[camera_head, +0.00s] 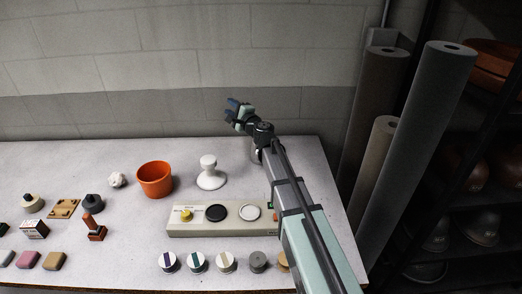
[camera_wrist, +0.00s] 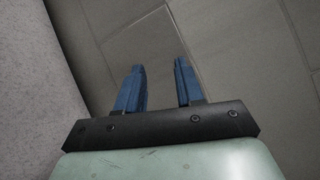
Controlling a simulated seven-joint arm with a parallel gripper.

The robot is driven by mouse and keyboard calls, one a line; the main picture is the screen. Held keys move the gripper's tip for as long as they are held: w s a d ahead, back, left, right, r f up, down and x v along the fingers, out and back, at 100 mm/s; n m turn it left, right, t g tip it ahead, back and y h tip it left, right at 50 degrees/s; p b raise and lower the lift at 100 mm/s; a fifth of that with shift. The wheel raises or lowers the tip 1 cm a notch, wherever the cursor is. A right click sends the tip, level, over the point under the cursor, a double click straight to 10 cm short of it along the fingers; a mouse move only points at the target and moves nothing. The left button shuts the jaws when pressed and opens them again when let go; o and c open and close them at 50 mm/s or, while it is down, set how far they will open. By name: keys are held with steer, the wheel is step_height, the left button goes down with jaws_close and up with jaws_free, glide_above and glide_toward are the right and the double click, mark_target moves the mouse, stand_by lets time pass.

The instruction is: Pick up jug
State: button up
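I cannot make out a clear jug with a handle or spout. The nearest open vessel is an orange pot (camera_head: 155,181), standing upright on the table left of centre. My gripper (camera_head: 231,107) is raised at the back of the table, up and to the right of the pot and apart from it. In the wrist view my gripper (camera_wrist: 159,66) has its two blue fingers apart, with nothing between them, against a grey block wall. The arm hides part of the table's right side, where a small pale shape shows only partly beside it.
A white knobbed stand (camera_head: 210,175) is right of the pot. A beige control panel (camera_head: 180,226) lies in front, with several round pots (camera_head: 227,262) along the front edge. Small items fill the left. Tall grey rolls (camera_head: 431,120) stand right of the table (camera_head: 318,160).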

steer(key=d+m, duration=0.3)
steer(key=d, duration=1.2)
steer(key=m+g+y, duration=0.2)
steer(key=g+y, duration=0.5)
steer(key=g, duration=0.4)
glide_toward(258, 155)
steer(key=d, duration=0.3)
steer(key=shift+s+d+f, duration=0.2)
steer(key=shift+d+f, duration=0.1)
steer(key=shift+f, duration=0.1)
steer(key=shift+s+a+f, duration=0.1)
steer(key=shift+a, duration=0.1)
steer(key=x, duration=1.3)
steer(key=shift+a, duration=0.2)
jaws_close()
